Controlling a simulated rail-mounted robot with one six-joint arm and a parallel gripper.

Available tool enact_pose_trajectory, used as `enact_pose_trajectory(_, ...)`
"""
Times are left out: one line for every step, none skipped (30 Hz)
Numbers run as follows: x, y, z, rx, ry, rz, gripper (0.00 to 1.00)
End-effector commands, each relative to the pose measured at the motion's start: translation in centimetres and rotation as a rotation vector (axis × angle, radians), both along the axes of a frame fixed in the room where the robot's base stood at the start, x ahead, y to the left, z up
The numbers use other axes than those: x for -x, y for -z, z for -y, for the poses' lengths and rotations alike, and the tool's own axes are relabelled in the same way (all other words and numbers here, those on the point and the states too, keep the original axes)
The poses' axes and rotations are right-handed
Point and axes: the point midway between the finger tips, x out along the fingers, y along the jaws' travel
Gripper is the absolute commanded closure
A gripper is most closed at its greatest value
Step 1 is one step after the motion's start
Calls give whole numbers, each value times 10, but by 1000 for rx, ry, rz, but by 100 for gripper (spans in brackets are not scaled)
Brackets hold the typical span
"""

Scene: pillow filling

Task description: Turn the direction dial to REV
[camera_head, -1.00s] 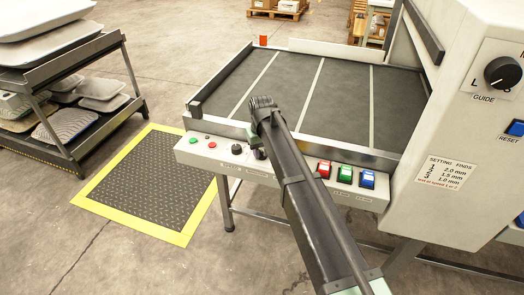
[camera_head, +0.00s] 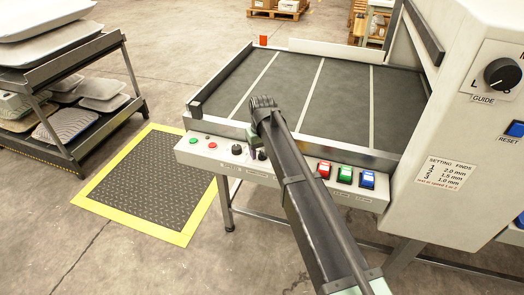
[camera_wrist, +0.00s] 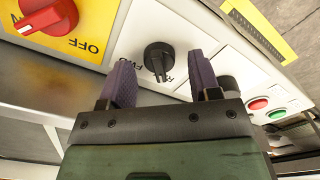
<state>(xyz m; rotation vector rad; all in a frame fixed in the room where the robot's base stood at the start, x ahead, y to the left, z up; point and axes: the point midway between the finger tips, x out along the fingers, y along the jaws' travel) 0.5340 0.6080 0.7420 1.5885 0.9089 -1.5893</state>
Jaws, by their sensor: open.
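The black direction dial (camera_wrist: 158,58) sits on the white panel in the wrist view, with its ridge pointing down the picture toward a partly hidden label that starts with R. I cannot read the whole label. My gripper (camera_wrist: 160,73) is open, with one purple-grey finger on each side of the dial and visible gaps between. I cannot tell whether the fingertips reach the dial's depth. In the head view, my gripper (camera_head: 255,142) is at the front panel, and the dial (camera_head: 262,155) shows just right of it.
Another black knob (camera_wrist: 229,86) is partly hidden behind the right finger, with red (camera_wrist: 258,104) and green (camera_wrist: 277,114) buttons beyond. A red OFF switch (camera_wrist: 50,14) on a yellow plate is at upper left. Red, green and blue rocker switches (camera_head: 344,175) line the panel's right.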

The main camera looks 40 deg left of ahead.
Motion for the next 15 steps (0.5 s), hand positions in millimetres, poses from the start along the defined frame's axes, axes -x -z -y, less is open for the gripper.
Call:
enact_pose_trajectory(0, -10, 0, 0, 0, 0, 43)
enact_pose_trajectory(0, -15, 0, 0, 0, 0, 43)
enact_pose_trajectory(0, -23, 0, 0, 0, 0, 43)
enact_pose_trajectory(0, -30, 0, 0, 0, 0, 43)
enact_pose_trajectory(0, -37, 0, 0, 0, 0, 43)
enact_pose_trajectory(0, -48, 0, 0, 0, 0, 43)
enact_pose_trajectory(0, -56, 0, 0, 0, 0, 43)
enact_pose_trajectory(0, -64, 0, 0, 0, 0, 43)
enact_pose_trajectory(0, -75, 0, 0, 0, 0, 43)
enact_pose_trajectory(0, -82, 0, 0, 0, 0, 43)
enact_pose_trajectory(0, -89, 0, 0, 0, 0, 43)
enact_pose_trajectory(0, -97, 0, 0, 0, 0, 43)
enact_pose_trajectory(0, -101, 0, 0, 0, 0, 43)
enact_pose_trajectory(0, -105, 0, 0, 0, 0, 43)
enact_pose_trajectory(0, -107, 0, 0, 0, 0, 43)
